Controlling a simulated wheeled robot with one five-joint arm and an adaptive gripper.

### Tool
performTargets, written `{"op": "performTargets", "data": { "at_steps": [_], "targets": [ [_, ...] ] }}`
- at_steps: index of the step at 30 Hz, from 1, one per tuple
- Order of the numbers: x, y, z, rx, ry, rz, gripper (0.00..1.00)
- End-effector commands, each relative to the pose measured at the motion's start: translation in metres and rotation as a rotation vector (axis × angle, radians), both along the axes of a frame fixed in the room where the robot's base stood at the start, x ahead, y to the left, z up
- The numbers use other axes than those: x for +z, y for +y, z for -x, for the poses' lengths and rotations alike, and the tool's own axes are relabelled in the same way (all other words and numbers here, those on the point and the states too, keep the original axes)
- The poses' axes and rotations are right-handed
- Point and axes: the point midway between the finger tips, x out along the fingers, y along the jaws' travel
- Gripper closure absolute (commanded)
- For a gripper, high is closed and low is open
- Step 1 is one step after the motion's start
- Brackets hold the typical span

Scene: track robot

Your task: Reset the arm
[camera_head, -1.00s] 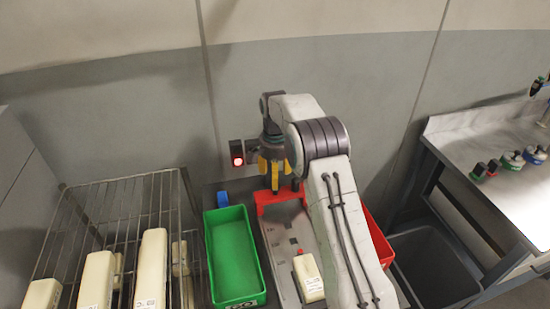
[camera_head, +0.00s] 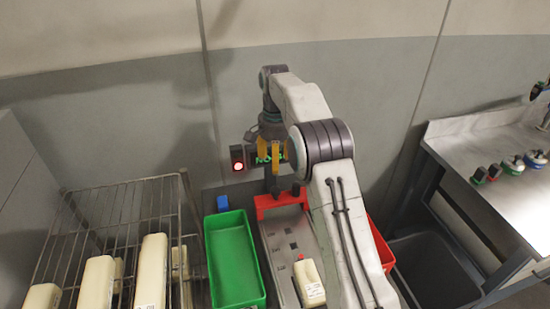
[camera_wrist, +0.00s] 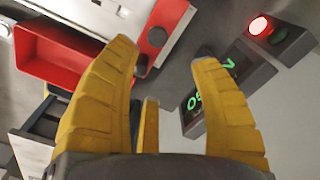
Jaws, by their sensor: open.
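My gripper (camera_head: 272,156) is at the end of my white and grey arm, in front of the wall and above the back of the bench. A dark box with a green lit display (camera_wrist: 205,98) lies beyond the right finger. A lit red lamp (camera_head: 238,165) is on a dark housing left of my gripper; it also shows at the top right of the wrist view (camera_wrist: 259,25).
A green bin (camera_head: 230,262) stands left of a grey tray with a red end piece (camera_head: 281,203). A cream bottle (camera_head: 309,282) lies on the tray. A wire rack (camera_head: 120,210) with cream bottles is at left; a dark bin (camera_head: 432,270) and a table (camera_head: 500,185) are at right.

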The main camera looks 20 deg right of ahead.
Motion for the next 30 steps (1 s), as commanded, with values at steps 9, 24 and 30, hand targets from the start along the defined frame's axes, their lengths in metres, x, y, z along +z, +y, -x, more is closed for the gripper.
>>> {"op": "performTargets", "data": {
  "at_steps": [9,24,30],
  "targets": [
    [0.0,0.0,0.0,0.044,0.0,0.0,0.43],
    [-0.068,0.0,0.01,0.507,0.004,0.0,0.43],
    [-0.089,0.0,0.059,0.634,0.078,-0.025,0.43]
  ]
}}
